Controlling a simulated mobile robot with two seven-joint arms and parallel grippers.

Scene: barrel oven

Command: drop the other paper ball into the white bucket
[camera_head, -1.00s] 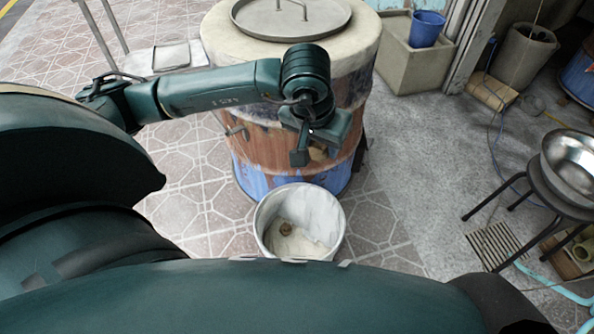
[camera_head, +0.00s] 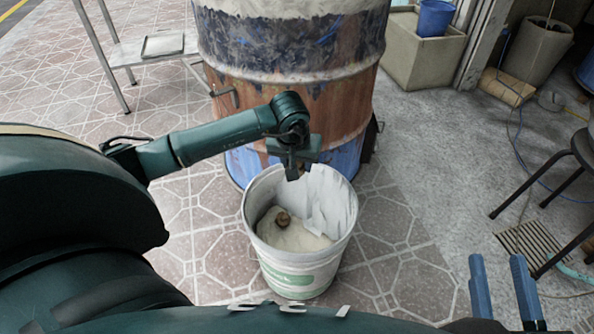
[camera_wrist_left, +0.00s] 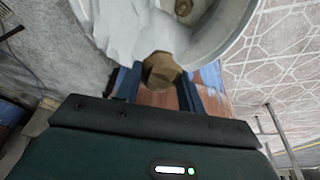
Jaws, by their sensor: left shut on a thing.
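The white bucket (camera_head: 300,268) stands on the tiled floor in front of the barrel oven. It has pale material inside and a brown paper ball (camera_head: 283,219) lying in it. My left gripper (camera_head: 293,172) is over the bucket's far rim. In the left wrist view, it is shut on the other paper ball (camera_wrist_left: 161,70), a crumpled brown one held between its fingers. That ball appears against the bucket's rim there; I cannot tell whether it touches. In the head view I cannot make it out behind the gripper. My right gripper (camera_head: 500,262) is open and empty at lower right.
The rusty, blue-and-brown barrel oven (camera_head: 330,95) stands right behind the bucket. A metal stand with a tray (camera_head: 163,45) is at upper left. A black stool (camera_head: 570,175) and a floor grate (camera_head: 535,245) are at right. The floor right of the bucket is clear.

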